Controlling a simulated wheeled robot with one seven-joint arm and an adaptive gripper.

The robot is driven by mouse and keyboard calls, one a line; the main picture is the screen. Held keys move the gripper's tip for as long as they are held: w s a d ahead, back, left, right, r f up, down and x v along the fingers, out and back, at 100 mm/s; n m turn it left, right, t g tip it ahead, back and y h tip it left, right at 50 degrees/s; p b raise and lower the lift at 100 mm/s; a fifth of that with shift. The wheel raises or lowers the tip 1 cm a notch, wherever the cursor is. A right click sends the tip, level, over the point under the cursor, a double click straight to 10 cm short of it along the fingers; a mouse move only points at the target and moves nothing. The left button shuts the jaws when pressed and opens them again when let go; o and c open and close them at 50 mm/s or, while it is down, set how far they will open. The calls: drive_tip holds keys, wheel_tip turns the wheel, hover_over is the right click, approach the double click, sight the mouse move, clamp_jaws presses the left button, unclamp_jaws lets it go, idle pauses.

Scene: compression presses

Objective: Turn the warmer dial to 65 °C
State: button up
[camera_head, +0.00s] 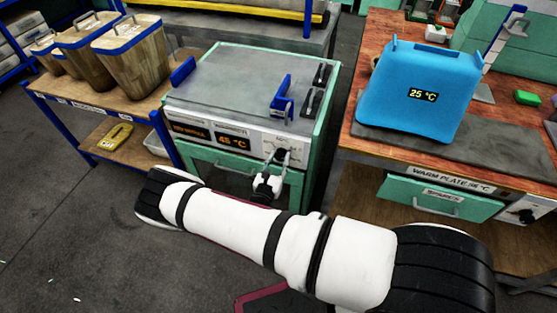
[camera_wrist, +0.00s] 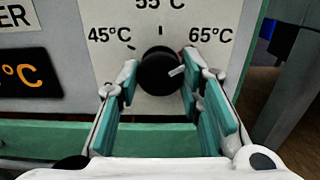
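The warmer (camera_head: 250,90) is a grey-topped green box with an orange display (camera_head: 233,141) reading 45 °C. Its black dial (camera_wrist: 160,71) sits on a light panel marked 45, 55 and 65 °C. A white mark on the dial points right and slightly up, toward the 65 °C side. My gripper (camera_wrist: 158,68) is at the warmer's front, one finger on each side of the dial. The fingers are open about a dial's width; a narrow gap shows at the left, and contact on the right is unclear. In the head view my gripper partly hides the dial.
Wooden bins (camera_head: 133,60) stand on a blue-framed shelf at left. A blue handle (camera_head: 283,98) rises from the warmer's top.

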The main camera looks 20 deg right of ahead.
drive_tip(key=o, duration=0.4)
drive_tip(key=shift+o, duration=0.2)
drive_tip(key=v, duration=1.2)
